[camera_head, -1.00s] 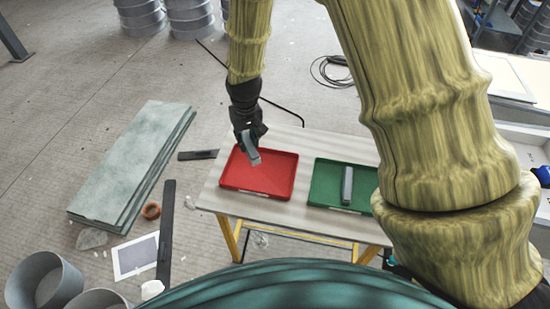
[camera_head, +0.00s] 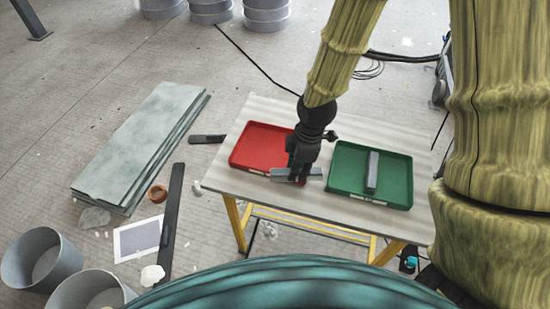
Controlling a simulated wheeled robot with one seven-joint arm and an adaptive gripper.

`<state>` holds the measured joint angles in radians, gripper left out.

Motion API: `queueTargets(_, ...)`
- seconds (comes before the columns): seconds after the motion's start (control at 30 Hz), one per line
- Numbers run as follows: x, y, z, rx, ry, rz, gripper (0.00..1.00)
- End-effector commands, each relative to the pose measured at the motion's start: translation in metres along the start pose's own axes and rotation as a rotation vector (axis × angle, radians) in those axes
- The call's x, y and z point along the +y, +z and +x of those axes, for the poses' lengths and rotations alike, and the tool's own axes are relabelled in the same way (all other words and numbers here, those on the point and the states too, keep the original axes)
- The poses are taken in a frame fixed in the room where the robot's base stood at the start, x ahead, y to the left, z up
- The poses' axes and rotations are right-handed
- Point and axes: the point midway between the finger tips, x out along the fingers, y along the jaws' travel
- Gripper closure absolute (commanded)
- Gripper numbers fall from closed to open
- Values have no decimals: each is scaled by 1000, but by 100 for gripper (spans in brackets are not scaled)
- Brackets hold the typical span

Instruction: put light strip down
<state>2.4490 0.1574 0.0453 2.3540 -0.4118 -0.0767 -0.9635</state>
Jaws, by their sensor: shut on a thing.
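My gripper (camera_head: 297,175) is shut on a grey light strip (camera_head: 281,174). The strip lies crosswise in the jaws, its ends sticking out left and right, and its middle is hidden by the fingers. It is seen over the front right corner of the red tray (camera_head: 240,160). I cannot tell whether it touches the tray or hangs just above it. A second grey strip (camera_head: 372,170) lies lengthwise in the green tray (camera_head: 402,175), to the right of my gripper.
Both trays stand on a light table (camera_head: 330,204) with yellow legs. The table's front strip is clear.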

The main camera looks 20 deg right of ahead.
Motion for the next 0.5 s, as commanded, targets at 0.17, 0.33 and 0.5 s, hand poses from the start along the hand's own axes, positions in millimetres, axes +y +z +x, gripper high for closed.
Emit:
queueTargets(0.17, 0, 0, 5, 0, -6, -63, 99)
queueTargets(0.33, 27, -11, 8, 1, -5, -65, 99)
queueTargets(0.5, 59, -23, 13, 0, -7, -64, 99)
